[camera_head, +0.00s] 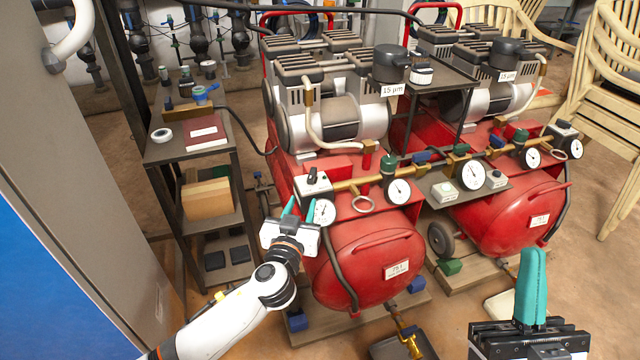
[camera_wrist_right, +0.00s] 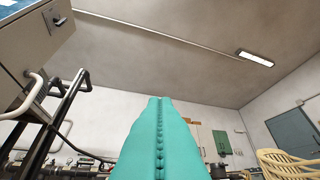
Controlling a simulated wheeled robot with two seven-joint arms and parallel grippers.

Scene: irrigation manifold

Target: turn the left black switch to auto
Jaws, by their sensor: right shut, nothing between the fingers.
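The left black switch (camera_head: 312,174) sits on top of a small pale box at the left end of the brass manifold, above the left red tank. Its exact setting is too small to read. My left gripper (camera_head: 300,208) is just below and in front of that box, beside a round gauge (camera_head: 322,212). Its two teal fingers are apart, with nothing seen between them, and do not appear to touch the switch. My right gripper (camera_head: 531,288) is at the lower right, far from the switch, with its teal fingers pressed together. They also fill the middle of the right wrist view (camera_wrist_right: 160,140).
Another black switch (camera_head: 563,124) is on a box at the far right. Red compressor tanks (camera_head: 368,262) and brass pipework stand close to my left gripper.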

